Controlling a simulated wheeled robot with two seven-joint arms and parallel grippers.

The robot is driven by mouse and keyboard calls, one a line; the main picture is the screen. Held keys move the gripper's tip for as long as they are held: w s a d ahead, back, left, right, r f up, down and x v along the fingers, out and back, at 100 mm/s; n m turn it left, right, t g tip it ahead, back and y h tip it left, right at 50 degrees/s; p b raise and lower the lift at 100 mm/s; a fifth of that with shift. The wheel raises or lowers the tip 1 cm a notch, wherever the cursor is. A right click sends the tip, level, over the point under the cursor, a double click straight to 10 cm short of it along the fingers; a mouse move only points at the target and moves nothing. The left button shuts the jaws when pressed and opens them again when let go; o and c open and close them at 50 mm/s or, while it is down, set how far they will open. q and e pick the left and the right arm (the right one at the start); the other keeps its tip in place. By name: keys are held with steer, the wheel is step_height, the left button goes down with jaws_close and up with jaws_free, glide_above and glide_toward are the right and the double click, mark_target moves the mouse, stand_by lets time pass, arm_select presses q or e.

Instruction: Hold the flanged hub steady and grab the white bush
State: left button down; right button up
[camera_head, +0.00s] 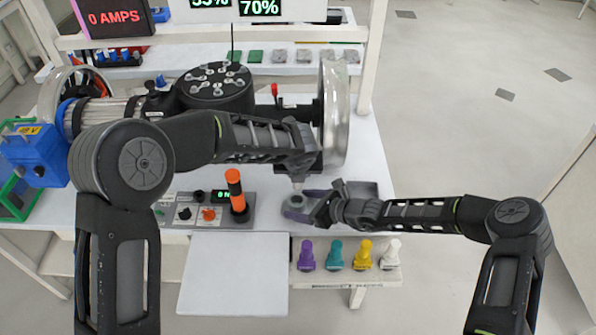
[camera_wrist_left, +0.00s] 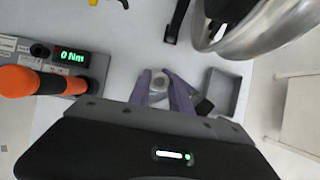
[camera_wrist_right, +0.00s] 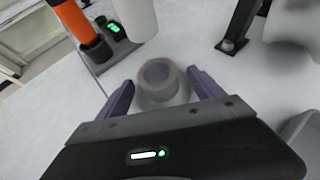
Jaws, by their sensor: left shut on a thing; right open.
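The flanged hub (camera_head: 296,204) is a grey ring with a round bore, upright on the table. In the right wrist view the hub (camera_wrist_right: 160,82) stands between the spread purple fingers of my right gripper (camera_wrist_right: 162,92). This gripper is open, with gaps on both sides of the hub. My left gripper (camera_head: 297,172) is above the hub, pointing down. It is shut on a pale cylinder, which looks like the white bush (camera_wrist_right: 135,15); its top is cut off in the right wrist view. In the left wrist view the fingers of my left gripper (camera_wrist_left: 160,85) are close together.
An orange-handled tool (camera_head: 236,192) stands left of the hub on a grey control box. A grey tray (camera_wrist_left: 228,92) lies right of the hub. Purple, teal, yellow and white pieces (camera_head: 390,254) stand along the front shelf. The chassis wheel (camera_head: 335,115) rises behind.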

steer(key=v, duration=1.2)
steer(key=shift+a, duration=0.1)
arm_select(q)
steer(key=shift+s, duration=0.1)
arm_select(e)
steer(key=shift+s+f, duration=0.1)
steer(key=shift+f, duration=0.05)
